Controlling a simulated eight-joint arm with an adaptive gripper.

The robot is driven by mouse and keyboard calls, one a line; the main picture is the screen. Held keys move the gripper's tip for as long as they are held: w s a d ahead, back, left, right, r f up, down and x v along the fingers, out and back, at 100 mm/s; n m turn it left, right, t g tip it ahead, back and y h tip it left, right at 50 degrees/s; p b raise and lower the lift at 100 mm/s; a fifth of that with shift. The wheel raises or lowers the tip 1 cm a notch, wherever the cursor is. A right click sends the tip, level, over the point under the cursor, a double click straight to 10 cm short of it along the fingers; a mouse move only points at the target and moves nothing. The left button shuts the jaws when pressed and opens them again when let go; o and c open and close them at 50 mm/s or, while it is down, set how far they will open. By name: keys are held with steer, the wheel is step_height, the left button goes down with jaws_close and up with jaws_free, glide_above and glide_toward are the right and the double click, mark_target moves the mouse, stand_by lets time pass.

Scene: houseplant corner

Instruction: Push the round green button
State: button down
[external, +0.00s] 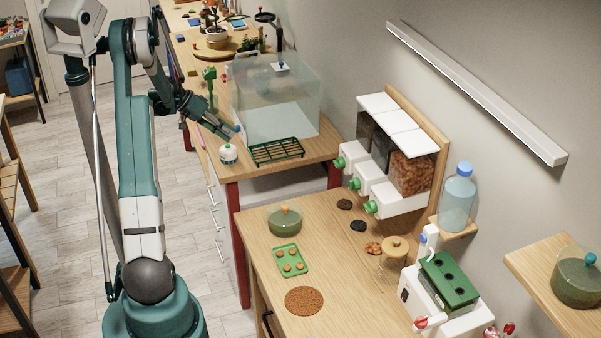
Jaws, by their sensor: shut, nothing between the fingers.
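Several round green knobs show on the fronts of the white wall dispensers, among them a near one (370,207), a middle one (355,184) and a far one (340,162). I cannot tell whether any of these is the round green button; no other clear round green button shows. My gripper (233,134) is shut and empty. It points down and to the right above the far counter, by the left side of the clear tank (290,95). A small white round object (228,154) stands just below it in the picture. I cannot tell if the fingertips touch the tank.
A dark green rack (276,151) lies in front of the tank. The near counter (262,262) holds a green lidded pot (285,220), a green tray (290,261), a brown round mat (304,301) and a white machine with a green top (449,280). A water bottle (457,200) stands on a wall shelf.

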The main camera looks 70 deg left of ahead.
steer(key=shift+r+p, duration=0.75)
steer(key=shift+r, duration=2.25)
steer(key=shift+d, duration=0.1)
steer(key=w+d+m+g+h+b, duration=0.1)
steer(key=w+d+m+g+b, duration=0.2)
steer(key=d, duration=0.7)
steer(key=w+d+m+g+b, duration=0.1)
steer(key=w+d+g+b, duration=0.1)
steer(key=w+d+b, duration=0.5)
steer(key=w+d+r+g+y+p, duration=0.1)
steer(key=d+r, duration=0.3)
steer(key=d, duration=0.9)
steer(key=w+d+r+y+p, duration=0.15)
steer(key=d+r, duration=0.25)
steer(key=d, duration=0.9)
steer(key=s+d+r+t+p, duration=0.1)
steer(key=s+d, duration=0.2)
steer(key=d, duration=0.8)
steer(key=s+d+r+m+t+y+p, duration=0.1)
steer(key=s+d, duration=0.3)
steer(key=d, duration=0.7)
steer(key=s+d+r+t+p, duration=0.1)
steer(key=s+d+t, duration=0.1)
steer(key=d, duration=0.9)
steer(key=shift+s+r, duration=0.3)
steer(key=shift+s, duration=0.6)
